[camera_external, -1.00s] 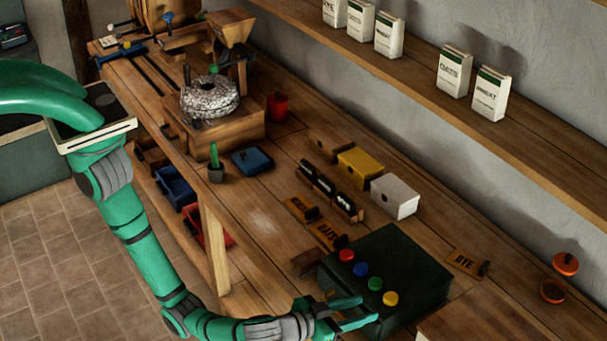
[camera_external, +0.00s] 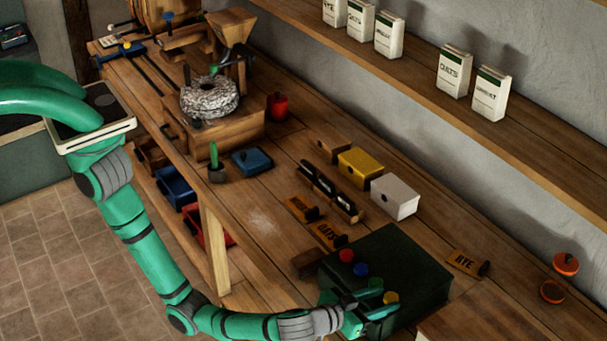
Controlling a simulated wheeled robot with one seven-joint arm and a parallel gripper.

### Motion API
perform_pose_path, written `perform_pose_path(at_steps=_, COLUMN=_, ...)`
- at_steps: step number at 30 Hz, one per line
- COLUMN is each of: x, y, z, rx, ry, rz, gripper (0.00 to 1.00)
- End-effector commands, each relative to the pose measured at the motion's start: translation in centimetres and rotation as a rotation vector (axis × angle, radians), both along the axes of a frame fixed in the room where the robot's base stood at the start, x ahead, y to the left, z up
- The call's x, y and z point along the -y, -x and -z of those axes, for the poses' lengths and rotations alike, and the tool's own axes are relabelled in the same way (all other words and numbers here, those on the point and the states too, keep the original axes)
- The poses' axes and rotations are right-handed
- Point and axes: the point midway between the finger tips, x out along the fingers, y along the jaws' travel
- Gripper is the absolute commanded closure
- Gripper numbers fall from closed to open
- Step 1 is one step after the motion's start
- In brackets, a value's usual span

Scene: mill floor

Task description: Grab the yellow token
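The yellow token (camera_external: 391,298) is a small round piece at the front right of a row on the dark green box (camera_external: 418,262). My gripper (camera_external: 382,301) is at the box's front face, with its two teal fingers open and apart. The yellow token shows between or just beyond the fingertips; I cannot tell whether they touch it. The red token (camera_external: 346,256) and blue token (camera_external: 361,270) are in the same row. The green token is mostly hidden by the upper finger.
The dark green box stands on the wooden bench (camera_external: 262,222). Orange label plates (camera_external: 328,235) and a RYE plate (camera_external: 467,262) lie near it. A white box (camera_external: 395,196) and a yellow box (camera_external: 360,168) stand behind. Orange round pieces (camera_external: 565,264) are at right.

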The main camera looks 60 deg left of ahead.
Motion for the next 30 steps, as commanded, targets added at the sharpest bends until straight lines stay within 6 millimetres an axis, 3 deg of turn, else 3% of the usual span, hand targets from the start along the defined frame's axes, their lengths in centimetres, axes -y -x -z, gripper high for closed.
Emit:
perform_pose_path(at_steps=10, x=0.03, y=-0.85, z=0.25, rx=0.000, ry=0.001, rz=0.001, gripper=0.61)
perform_pose_path(at_steps=14, x=0.02, y=-0.82, z=0.25, rx=0.000, ry=0.001, rz=0.001, gripper=0.90)
perform_pose_path(at_steps=15, x=0.01, y=-0.78, z=0.26, rx=0.000, ry=0.001, rz=0.001, gripper=0.92)
perform_pose_path(at_steps=30, x=0.04, y=-0.77, z=-0.36, rx=0.001, ry=0.003, rz=0.001, gripper=0.93)
